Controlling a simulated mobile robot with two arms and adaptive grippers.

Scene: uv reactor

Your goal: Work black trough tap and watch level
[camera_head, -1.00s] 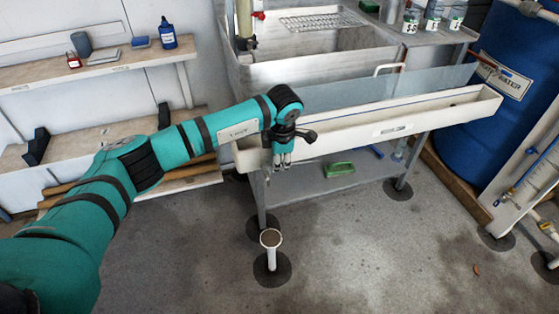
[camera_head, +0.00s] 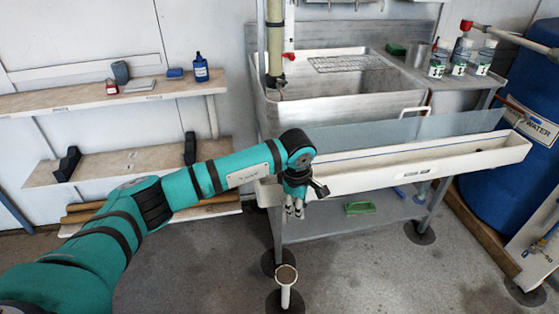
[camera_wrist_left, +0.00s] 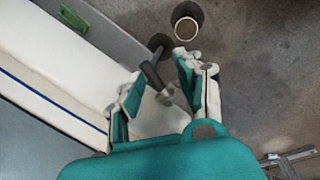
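A long white trough (camera_head: 400,168) runs along the front of the metal sink bench; its side fills the left of the left wrist view (camera_wrist_left: 62,50). A black tap handle (camera_wrist_left: 155,76) with a metal fitting shows near the trough's end in the left wrist view. My left gripper (camera_wrist_left: 158,78) is open, its fingers on either side of the handle; I cannot tell whether they touch it. In the head view my left gripper (camera_head: 295,207) points down by the trough's left end and the tap is not clearly visible. The water inside the trough is hard to make out. My right gripper is out of view.
An upright white drain pipe (camera_head: 286,274) stands on the floor below my left gripper. A green tray (camera_head: 359,208) lies on the bench's lower shelf. A blue water barrel (camera_head: 524,120) stands at right. Wall shelves (camera_head: 60,100) are at left. The front floor is mostly clear.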

